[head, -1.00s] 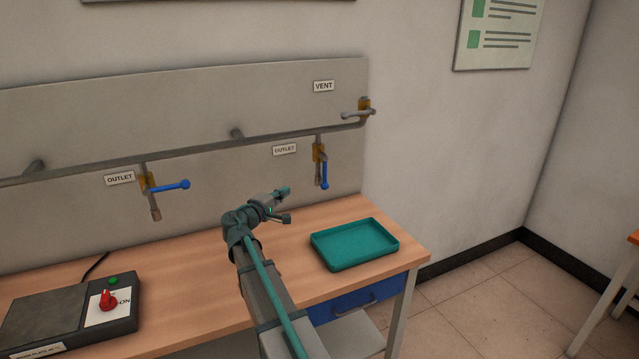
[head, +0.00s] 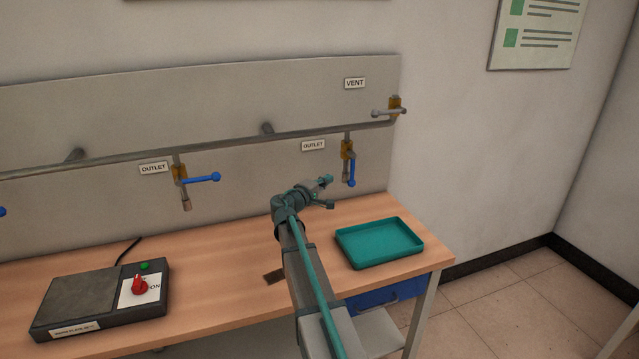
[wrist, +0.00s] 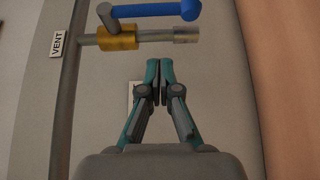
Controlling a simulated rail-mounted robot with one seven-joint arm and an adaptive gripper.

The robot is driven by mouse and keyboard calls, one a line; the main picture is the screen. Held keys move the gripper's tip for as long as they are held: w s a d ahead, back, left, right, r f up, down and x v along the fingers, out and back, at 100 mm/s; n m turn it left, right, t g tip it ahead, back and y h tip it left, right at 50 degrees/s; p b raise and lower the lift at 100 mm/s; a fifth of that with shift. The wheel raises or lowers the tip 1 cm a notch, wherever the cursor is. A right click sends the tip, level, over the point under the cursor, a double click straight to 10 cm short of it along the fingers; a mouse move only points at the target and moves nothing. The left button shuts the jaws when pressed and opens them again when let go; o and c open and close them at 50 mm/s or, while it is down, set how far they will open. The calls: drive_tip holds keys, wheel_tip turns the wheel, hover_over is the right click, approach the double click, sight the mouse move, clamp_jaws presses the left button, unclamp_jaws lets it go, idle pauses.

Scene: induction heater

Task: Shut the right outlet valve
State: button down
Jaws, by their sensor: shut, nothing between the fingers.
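The right outlet valve (head: 347,150) has a brass body on a short pipe dropping from the long grey pipe. Its blue handle (head: 352,171) points down, in line with that drop pipe. The wrist view, turned sideways, shows the valve's brass body (wrist: 117,38) and blue handle (wrist: 155,11) at the top, the handle parallel to the short pipe. My gripper (head: 325,182) is just left of the handle in the head view, above the table. Its teal fingertips (wrist: 160,72) are together, empty and apart from the valve.
Another outlet valve (head: 179,175) on the left has its blue handle sideways. The vent valve (head: 394,106) is at upper right. A teal tray (head: 380,262) lies on the table below. A heater box (head: 97,300) with a red knob stands at left.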

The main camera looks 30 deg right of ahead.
drive_tip(key=d+p, duration=0.2)
drive_tip(key=d, duration=0.4)
drive_tip(key=shift+s+d, duration=0.3)
drive_tip(key=shift+f+b, duration=0.25)
drive_tip(key=shift+b, duration=0.6)
